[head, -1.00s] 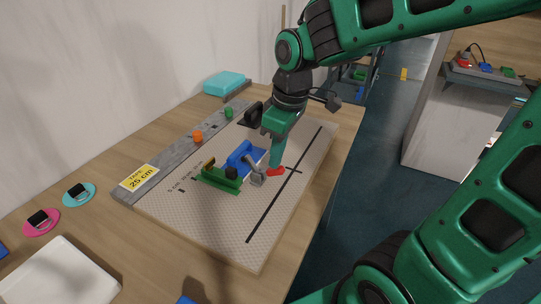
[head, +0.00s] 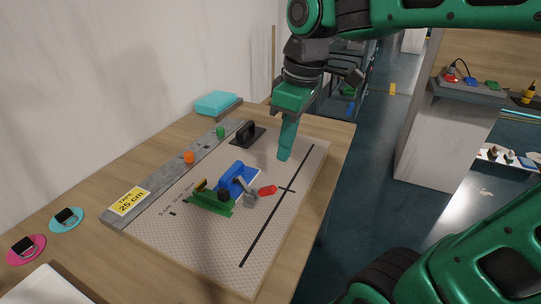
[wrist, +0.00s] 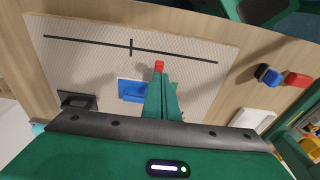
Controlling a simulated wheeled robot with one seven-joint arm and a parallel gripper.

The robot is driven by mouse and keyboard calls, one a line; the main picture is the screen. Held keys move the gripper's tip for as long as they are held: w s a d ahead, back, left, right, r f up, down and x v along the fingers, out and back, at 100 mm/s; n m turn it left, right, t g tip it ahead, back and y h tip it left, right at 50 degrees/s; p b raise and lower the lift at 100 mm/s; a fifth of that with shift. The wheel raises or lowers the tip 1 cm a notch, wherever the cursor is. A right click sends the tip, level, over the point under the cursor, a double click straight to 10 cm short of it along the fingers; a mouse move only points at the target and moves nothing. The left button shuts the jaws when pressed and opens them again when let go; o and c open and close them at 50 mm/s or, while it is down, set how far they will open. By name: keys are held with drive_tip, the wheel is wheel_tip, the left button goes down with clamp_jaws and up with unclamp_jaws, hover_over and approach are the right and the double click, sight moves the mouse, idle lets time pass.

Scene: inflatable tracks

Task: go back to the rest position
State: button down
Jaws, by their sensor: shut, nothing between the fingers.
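My gripper (head: 285,154) is green, shut and empty, and points down above the far right part of the patterned board (head: 225,255). In the wrist view my gripper (wrist: 160,84) reaches up over the board (wrist: 85,70). A blue tool with a red-tipped grey handle (head: 266,190) lies on the board, nearer than the gripper and apart from it in the head view. A green piece (head: 208,203) lies to its left. In the wrist view, part of the blue piece (wrist: 131,89) and the red tip (wrist: 159,65) show around the fingers.
A black-handled block (head: 246,134) stands at the board's far end. A grey strip with a yellow tape label (head: 129,201), an orange knob (head: 189,158) and a green knob (head: 220,132) runs along the left. Open floor (head: 365,190) lies right of the table.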

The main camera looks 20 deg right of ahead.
drive_tip(key=shift+s+d+r, duration=0.3)
drive_tip(key=shift+s+r, duration=0.05)
drive_tip(key=shift+r, duration=0.15)
drive_tip(key=s+d+f+m+g+h, duration=0.1)
drive_tip(key=s+d+f+m, duration=1.1)
drive_tip(key=s+d+m, duration=0.1)
drive_tip(key=shift+s+d+m, duration=0.2)
drive_tip(key=shift+d+m, duration=0.5)
drive_tip(key=shift+d, duration=0.55)
drive_tip(key=shift+f, duration=0.1)
